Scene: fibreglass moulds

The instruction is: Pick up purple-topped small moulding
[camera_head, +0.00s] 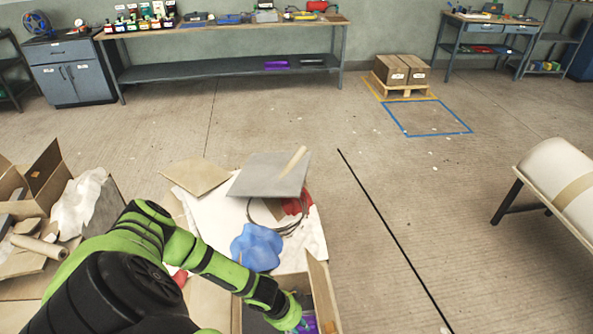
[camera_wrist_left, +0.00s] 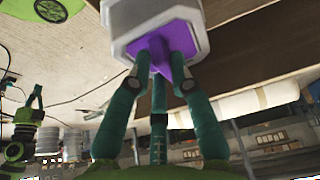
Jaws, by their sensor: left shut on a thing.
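The purple-topped small moulding (camera_wrist_left: 203,14) is a pale, many-sided block with a purple face and a purple knob in the left wrist view. My left gripper (camera_wrist_left: 160,66) has its teal fingers shut around the purple knob. In the head view, my left gripper (camera_head: 300,326) is at the bottom edge, over an open cardboard box. Only a bit of purple shows beside it there, and most of the moulding is cut off. What seems to be my right gripper (camera_wrist_left: 36,97) is small at the left of the wrist view, and its finger opening is unclear.
The cardboard box's flap (camera_head: 322,290) stands up right beside my left gripper. A blue crumpled piece (camera_head: 257,247), a grey sheet (camera_head: 268,176) and white cloth lie beyond it. An open carton (camera_head: 45,172) stands at left.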

